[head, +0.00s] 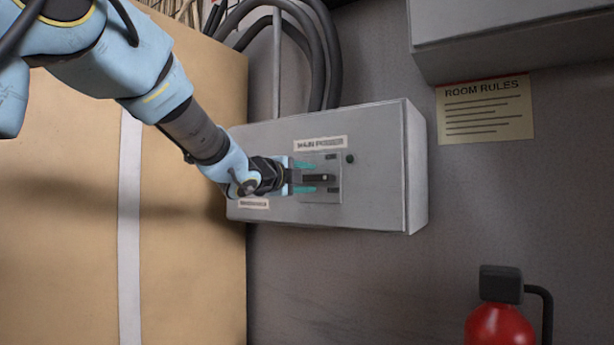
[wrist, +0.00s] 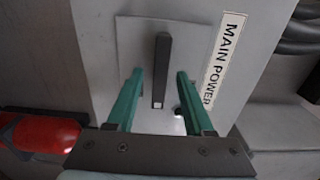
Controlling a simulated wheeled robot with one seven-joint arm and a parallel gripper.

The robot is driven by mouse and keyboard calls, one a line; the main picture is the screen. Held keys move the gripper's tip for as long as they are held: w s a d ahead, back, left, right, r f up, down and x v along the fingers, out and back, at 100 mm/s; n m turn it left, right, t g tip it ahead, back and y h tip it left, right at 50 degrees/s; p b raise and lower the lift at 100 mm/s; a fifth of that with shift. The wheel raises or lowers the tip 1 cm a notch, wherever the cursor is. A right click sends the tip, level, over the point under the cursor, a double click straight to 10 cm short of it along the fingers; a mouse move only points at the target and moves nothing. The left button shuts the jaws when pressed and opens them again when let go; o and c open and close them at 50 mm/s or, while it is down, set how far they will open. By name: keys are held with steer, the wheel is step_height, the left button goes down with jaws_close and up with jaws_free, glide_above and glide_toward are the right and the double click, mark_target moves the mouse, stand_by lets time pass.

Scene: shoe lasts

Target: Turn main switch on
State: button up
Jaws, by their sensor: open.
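The main switch is a dark lever (head: 319,178) on a plate on the front of a grey box (head: 380,150) labelled MAIN POWER. In the wrist view the lever (wrist: 161,70) stands out between the two teal fingers of my gripper (wrist: 158,78). The fingers are open, one on each side of the lever, with a visible gap to it on both sides. In the head view my gripper (head: 304,178) reaches the switch from the left, its teal fingers above and below the lever. I cannot tell whether the fingertips touch the plate.
A large tan panel (head: 185,270) with a pale strip stands left of the box. Dark cables (head: 318,50) run above it. A red fire extinguisher (head: 499,322) is at lower right, and a ROOM RULES sign (head: 485,110) hangs on the wall. The wall below the box is clear.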

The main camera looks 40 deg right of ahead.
jaws_close()
stand_by(0.4)
